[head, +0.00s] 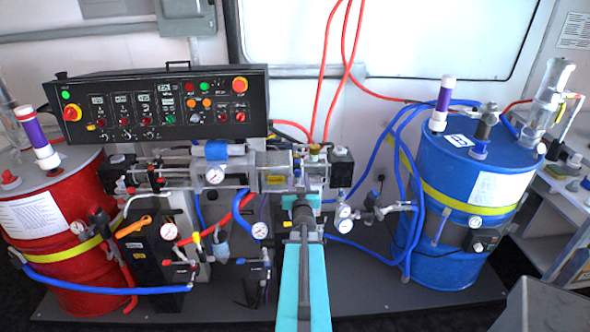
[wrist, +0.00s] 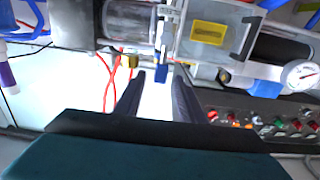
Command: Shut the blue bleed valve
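In the wrist view a small blue handle (wrist: 162,73), which looks like the bleed valve, hangs from the pump assembly between a clear cylinder and a block with a yellow label. My gripper (wrist: 160,80) is open, its two dark fingers apart, with the blue handle lined up in the gap between the tips. I cannot tell how far the handle is beyond the tips; no contact shows. In the head view my arm reaches up to the middle of the pump assembly (head: 290,176), and I cannot make out the small handle there.
A brass fitting (wrist: 126,61) and red hoses (wrist: 108,75) are left of the fingers. A larger blue part (wrist: 266,88) and a gauge (wrist: 300,75) are at right. The control panel (head: 165,105), red drum (head: 65,235) and blue drum (head: 470,190) surround the assembly.

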